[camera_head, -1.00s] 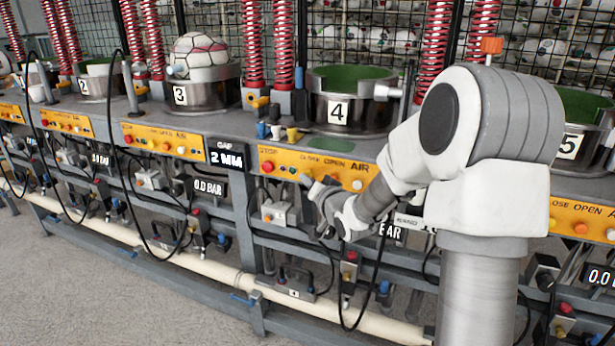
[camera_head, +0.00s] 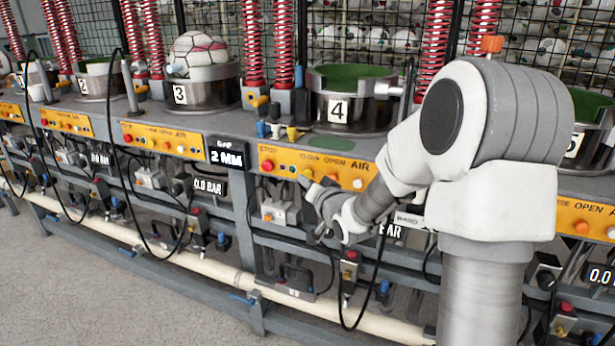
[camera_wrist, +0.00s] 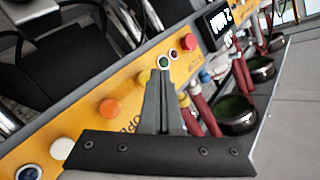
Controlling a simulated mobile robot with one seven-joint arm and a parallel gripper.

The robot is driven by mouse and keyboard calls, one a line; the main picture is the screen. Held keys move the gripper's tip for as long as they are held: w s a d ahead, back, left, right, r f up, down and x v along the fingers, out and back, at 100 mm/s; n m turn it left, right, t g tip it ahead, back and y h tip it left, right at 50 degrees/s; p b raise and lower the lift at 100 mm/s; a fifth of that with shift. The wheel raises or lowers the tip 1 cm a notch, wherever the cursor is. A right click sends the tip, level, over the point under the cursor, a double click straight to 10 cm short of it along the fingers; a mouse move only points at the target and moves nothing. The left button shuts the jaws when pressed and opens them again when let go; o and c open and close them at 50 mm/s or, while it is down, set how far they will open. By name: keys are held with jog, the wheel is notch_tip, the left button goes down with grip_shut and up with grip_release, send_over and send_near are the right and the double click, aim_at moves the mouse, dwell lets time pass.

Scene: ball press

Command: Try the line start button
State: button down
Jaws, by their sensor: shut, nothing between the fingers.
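The orange button panel of station 4 (camera_head: 315,168) runs along the machine's front edge. Its red button (camera_head: 267,167) is at the left end, and this also shows in the wrist view (camera_wrist: 188,43). A green button (camera_wrist: 163,62) and a small reddish one (camera_wrist: 173,54) sit close to it. No line start label is readable, so I cannot tell which button bears that name. My gripper (camera_wrist: 162,77) is shut and empty. Its tips overlap the panel just below the green button in the wrist view; contact cannot be told. In the head view my gripper (camera_head: 304,181) is at the panel's lower edge.
An orange button (camera_wrist: 109,107) and a white button (camera_wrist: 62,148) lie farther along the panel. A "2 MM" display (camera_head: 227,154) stands left of the panel. Cup 4 (camera_head: 350,105) is above it. Black hoses (camera_head: 333,268) hang below. Open floor (camera_head: 120,305) lies in front.

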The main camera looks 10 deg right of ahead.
jog(key=shift+s+a, duration=0.1)
jog(key=shift+s, duration=0.05)
jog(key=shift+s+a+b, duration=0.3)
jog(key=shift+s+a, duration=0.4)
jog(key=shift+s, duration=0.25)
jog(key=shift+s+a+b, duration=0.3)
jog(key=shift+s+a, duration=0.4)
jog(key=shift+s, duration=0.25)
